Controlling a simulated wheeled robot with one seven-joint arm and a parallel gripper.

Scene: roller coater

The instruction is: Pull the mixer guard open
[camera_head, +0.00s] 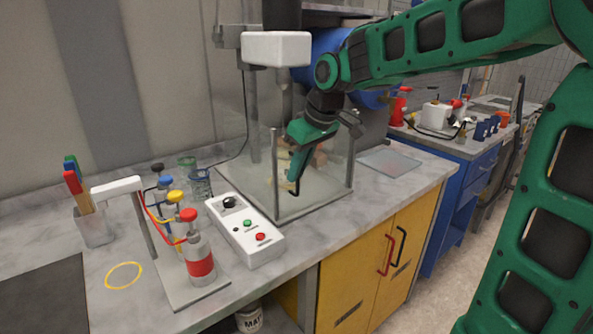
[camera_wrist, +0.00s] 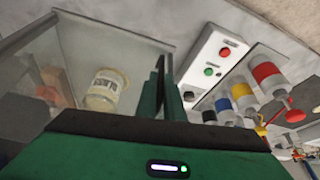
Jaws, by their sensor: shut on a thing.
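The mixer guard (camera_head: 328,179) is a clear box with grey corner posts, standing around the base of the mixer (camera_head: 276,48) on the bench. My gripper (camera_head: 293,183) reaches down from the right to the front of the guard and is shut on its dark handle, which my fingers mostly hide. The wrist view shows my fingers (camera_wrist: 168,88) close together beside the clear guard pane (camera_wrist: 125,40). A labelled jar (camera_wrist: 103,90) stands behind that pane. Whether the guard is ajar cannot be told.
A white control box (camera_head: 244,229) with a black knob and green and red buttons lies just left of the guard. A rack of capped bottles (camera_head: 198,257) stands farther left. A flat clear plate (camera_head: 390,163) lies to the right. Bare bench runs along the front edge.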

